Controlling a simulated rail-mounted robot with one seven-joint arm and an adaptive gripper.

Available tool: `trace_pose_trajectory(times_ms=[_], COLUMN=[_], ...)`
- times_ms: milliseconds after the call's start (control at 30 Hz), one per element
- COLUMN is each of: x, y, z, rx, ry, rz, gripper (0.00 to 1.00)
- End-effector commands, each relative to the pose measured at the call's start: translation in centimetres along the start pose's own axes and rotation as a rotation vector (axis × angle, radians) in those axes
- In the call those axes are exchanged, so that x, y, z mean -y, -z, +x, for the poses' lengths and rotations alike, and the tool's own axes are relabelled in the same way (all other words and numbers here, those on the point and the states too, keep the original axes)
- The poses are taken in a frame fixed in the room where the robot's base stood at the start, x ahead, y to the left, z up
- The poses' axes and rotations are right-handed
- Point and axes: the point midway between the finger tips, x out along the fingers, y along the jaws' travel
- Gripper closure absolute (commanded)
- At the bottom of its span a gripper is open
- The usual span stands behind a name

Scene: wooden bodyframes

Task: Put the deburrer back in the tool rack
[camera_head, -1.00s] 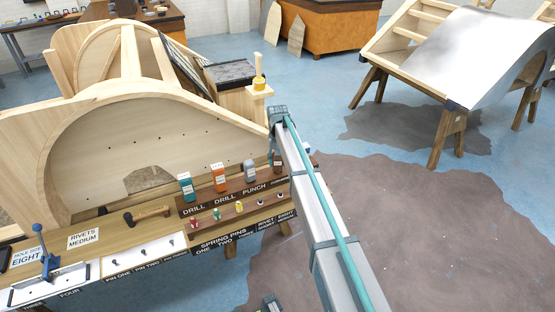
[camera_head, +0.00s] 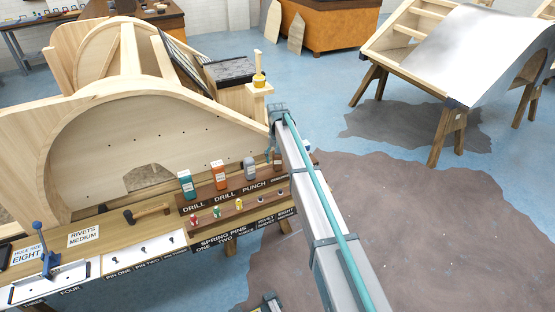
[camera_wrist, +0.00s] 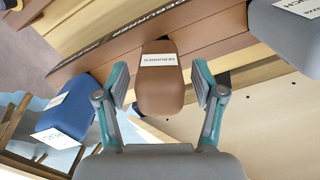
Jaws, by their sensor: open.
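The deburrer (camera_wrist: 160,88), a brown rounded block with a white label, lies between the two fingers of my open gripper (camera_wrist: 161,88) in the wrist view. A gap shows on each side of it. Its far end meets the brown wooden tool rack (camera_wrist: 190,30). In the head view the deburrer (camera_head: 278,160) stands upright at the right part of the rack (camera_head: 222,196), above its label, partly hidden by my arm. How deep it sits in its slot is hidden.
A blue tool (camera_wrist: 68,115) is close beside one finger in the wrist view. A wooden frame (camera_head: 130,130) rises behind the bench; open floor lies right.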

Motion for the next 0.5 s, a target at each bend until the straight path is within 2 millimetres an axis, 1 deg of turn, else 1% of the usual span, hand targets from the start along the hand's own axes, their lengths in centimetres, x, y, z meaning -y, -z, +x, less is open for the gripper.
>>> trace_pose_trajectory(times_ms=[167, 500], x=[0.0, 0.0], y=[0.1, 0.1], z=[-2.3, -8.9], rx=[-0.003, -0.002], ry=[0.000, 0.000], rz=[0.000, 0.000], gripper=[0.32, 0.32])
